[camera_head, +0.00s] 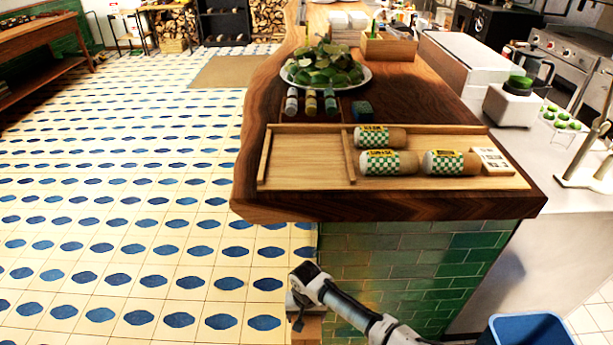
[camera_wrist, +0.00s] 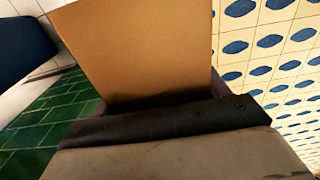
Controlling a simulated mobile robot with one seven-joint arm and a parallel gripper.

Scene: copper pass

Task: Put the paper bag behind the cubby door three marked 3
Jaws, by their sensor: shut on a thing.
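My gripper (camera_head: 299,302) is low in front of the counter's green-tiled end and is shut on the paper bag (camera_head: 306,331). Only a small brown part of the bag shows below the gripper in the head view, at the picture's bottom edge. In the wrist view the bag (camera_wrist: 140,48) is a large plain brown face, held against the dark jaw (camera_wrist: 165,118) of my gripper. The far jaw is mostly hidden by the bag. No cubby door and no number 3 can be seen in either view.
A wooden counter (camera_head: 390,206) carries a tray (camera_head: 305,176) with three checkered-label packages (camera_head: 388,162), and a plate of greens (camera_head: 325,68). A blue bin (camera_head: 528,330) stands at lower right. The tiled floor (camera_head: 130,200) at left is open. A wooden bench (camera_head: 40,40) stands far left.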

